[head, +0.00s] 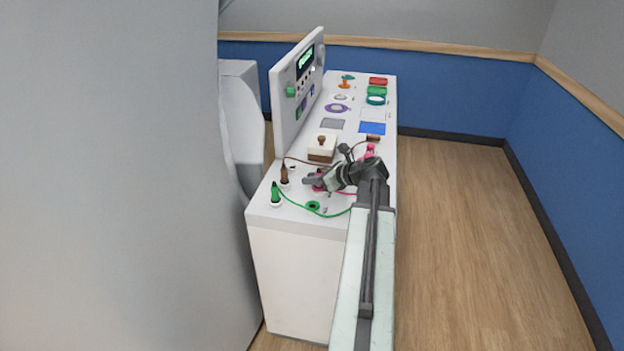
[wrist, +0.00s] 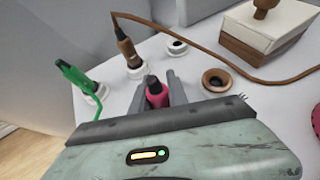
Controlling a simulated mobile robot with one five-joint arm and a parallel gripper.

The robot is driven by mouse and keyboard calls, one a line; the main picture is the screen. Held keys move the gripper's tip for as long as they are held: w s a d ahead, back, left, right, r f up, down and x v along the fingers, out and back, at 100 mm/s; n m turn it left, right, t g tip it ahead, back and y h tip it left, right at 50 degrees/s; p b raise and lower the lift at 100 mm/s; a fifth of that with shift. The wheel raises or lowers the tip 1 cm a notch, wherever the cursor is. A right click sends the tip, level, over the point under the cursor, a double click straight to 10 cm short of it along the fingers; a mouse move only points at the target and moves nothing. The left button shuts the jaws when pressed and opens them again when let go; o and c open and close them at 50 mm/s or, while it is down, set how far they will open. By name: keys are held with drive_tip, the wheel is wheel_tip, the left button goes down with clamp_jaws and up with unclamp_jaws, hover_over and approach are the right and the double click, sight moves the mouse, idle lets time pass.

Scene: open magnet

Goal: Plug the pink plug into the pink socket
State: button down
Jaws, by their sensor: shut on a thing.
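My gripper (wrist: 156,84) is shut on the pink plug (wrist: 157,95), whose dark tip points away from the wrist, over the white bench top. In the head view my gripper (head: 314,182) is above the near part of the bench, with pink showing at its fingers and a pink cable (head: 342,193) trailing right. I cannot make out the pink socket for certain; it may be hidden by the gripper. An empty white ring with a dark hole (wrist: 177,46) lies ahead of the plug. A brown ring socket (wrist: 215,81) lies to its right.
A brown plug (wrist: 127,48) and a green plug (wrist: 75,74) stand in white holders to the left. A brown cable (wrist: 190,50) crosses ahead. A white-topped brown box (wrist: 265,30) is at upper right. The upright panel (head: 290,105) borders the bench's left side.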

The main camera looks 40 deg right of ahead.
drive_tip(key=c, duration=1.2)
unclamp_jaws()
drive_tip(key=p+v, duration=0.3)
drive_tip(key=v, duration=0.4)
drive_tip(key=shift+r+p, duration=0.15)
drive_tip(key=shift+p, duration=0.15)
drive_tip(key=shift+s, duration=0.4)
drive_tip(key=shift+r, duration=0.1)
